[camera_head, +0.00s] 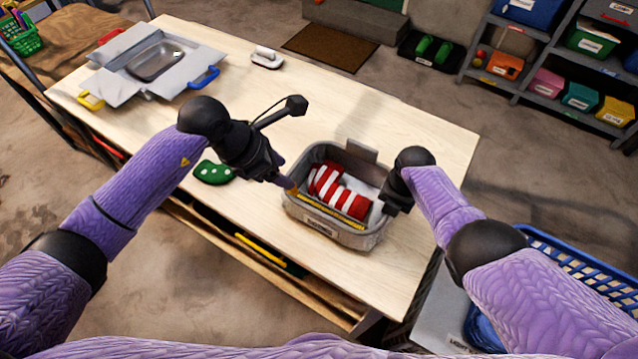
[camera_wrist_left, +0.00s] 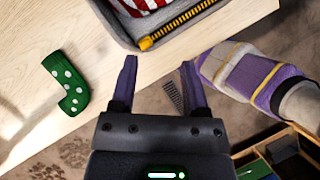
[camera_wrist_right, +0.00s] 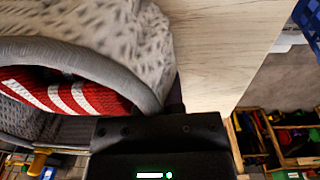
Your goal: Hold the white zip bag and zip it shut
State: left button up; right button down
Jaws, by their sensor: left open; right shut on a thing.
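The zip bag (camera_head: 367,240) looks light grey. It stands open on the table with red-and-white striped cloth (camera_head: 338,192) inside. Its yellow zip (camera_head: 325,207) runs along the near rim and also shows in the left wrist view (camera_wrist_left: 190,27), with an orange end piece (camera_wrist_left: 146,44) at its left end. My left gripper (camera_head: 290,185) is open and empty at the bag's left near corner; its fingers (camera_wrist_left: 160,63) point toward that end piece. My right gripper (camera_head: 388,207) is shut on the bag's right wall, which fills the right wrist view (camera_wrist_right: 150,60); its fingertips are mostly hidden.
A green spotted cloth item (camera_head: 213,172) lies left of the bag. A grey tray-like item (camera_head: 115,75) with coloured handles lies at the table's far left, and a small white object (camera_head: 267,58) at the back edge. A blue basket (camera_head: 575,262) stands beyond the table's right edge.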

pick_arm(q)
notch_tip(320, 180, down, 3)
jog(key=s+d+n+t+h, duration=0.2)
jog(key=s+d+t+h, duration=0.1)
jog(key=s+a+f+n+t+y, duration=0.1)
jog(key=s+a+n+t+y, duration=0.1)
jog(key=s+a+n+t, duration=0.35)
jog(key=shift+t, duration=0.65)
jog(key=x, duration=0.4)
jog(key=a+x, duration=0.1)
jog(key=x, duration=0.7)
jog(key=shift+w+a+f, duration=0.15)
jog(key=shift+w+a, duration=0.05)
jog(key=shift+w, duration=0.4)
grip_shut()
